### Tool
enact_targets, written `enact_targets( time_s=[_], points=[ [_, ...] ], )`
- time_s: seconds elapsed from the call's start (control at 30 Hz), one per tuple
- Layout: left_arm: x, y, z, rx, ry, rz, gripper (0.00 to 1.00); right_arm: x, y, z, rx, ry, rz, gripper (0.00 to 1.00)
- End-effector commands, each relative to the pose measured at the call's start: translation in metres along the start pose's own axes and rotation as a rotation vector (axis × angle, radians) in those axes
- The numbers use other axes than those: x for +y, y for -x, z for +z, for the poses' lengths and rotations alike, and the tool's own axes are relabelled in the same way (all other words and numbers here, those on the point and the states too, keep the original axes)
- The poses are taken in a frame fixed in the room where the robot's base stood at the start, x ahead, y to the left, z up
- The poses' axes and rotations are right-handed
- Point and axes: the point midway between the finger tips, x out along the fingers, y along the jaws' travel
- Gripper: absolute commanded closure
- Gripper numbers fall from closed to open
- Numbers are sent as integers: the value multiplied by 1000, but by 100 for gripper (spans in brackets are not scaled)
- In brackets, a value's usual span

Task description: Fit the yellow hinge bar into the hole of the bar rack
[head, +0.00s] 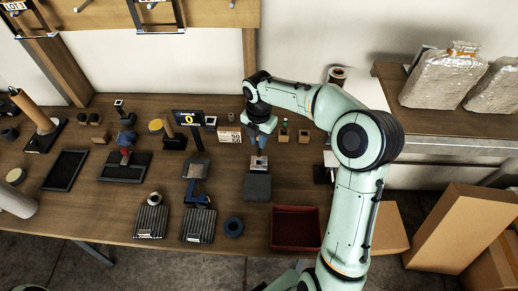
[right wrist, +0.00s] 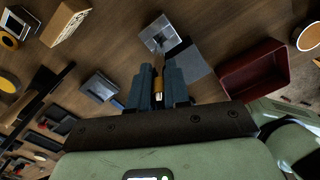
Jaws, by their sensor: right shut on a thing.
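My right gripper (head: 260,145) reaches down over the middle of the table. In the right wrist view the right gripper (right wrist: 160,78) is shut on the slim yellow hinge bar (right wrist: 158,84), whose brownish far end sticks out past the fingertips. A small grey metal block with a square hole, which looks like the bar rack (right wrist: 156,36), lies just beyond the bar's tip. In the head view the bar rack (head: 259,165) is right below the gripper. I cannot tell whether the bar's tip touches it. My left gripper is not in view.
A dark grey square pad (head: 257,187) adjoins the rack. A red tray (head: 296,228) lies to the right near the front edge. A black display stand (head: 188,118), a cream box (head: 229,135) and ribbed grey blocks (head: 199,224) stand to the left.

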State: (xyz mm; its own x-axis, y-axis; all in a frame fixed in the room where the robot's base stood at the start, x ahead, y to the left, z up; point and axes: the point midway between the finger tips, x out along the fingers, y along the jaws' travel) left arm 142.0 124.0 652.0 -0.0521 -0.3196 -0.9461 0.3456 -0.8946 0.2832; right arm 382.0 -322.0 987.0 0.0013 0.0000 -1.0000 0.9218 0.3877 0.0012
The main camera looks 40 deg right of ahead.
Motion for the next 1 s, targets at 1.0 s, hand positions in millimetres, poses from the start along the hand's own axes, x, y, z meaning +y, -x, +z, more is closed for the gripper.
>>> enact_targets(
  time_s=[1.0],
  points=[
    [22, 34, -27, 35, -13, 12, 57, -28, 121, 130, 9, -6, 9, 100]
  ],
)
